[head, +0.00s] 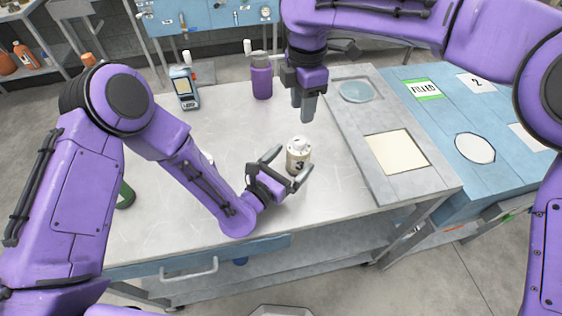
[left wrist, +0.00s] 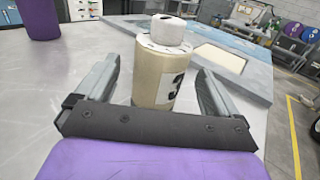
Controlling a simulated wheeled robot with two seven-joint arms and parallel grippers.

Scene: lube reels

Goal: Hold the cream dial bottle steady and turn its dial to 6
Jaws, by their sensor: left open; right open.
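The cream dial bottle (head: 298,160) stands upright on the grey table, with a white dial (head: 300,144) on top and a black 3 on its side. My left gripper (head: 287,168) is open, low over the table, with one finger on either side of the bottle. The left wrist view shows the cream bottle (left wrist: 160,78) between the two open fingers, its white dial (left wrist: 168,27) above them. The dial setting is too small to read.
A purple bottle (head: 262,80) and a blue handheld device (head: 184,90) stand at the back of the table. A grey tray board (head: 372,117) with a cream square (head: 397,152) lies to the right. A green bottle (head: 125,195) is partly hidden behind my left arm.

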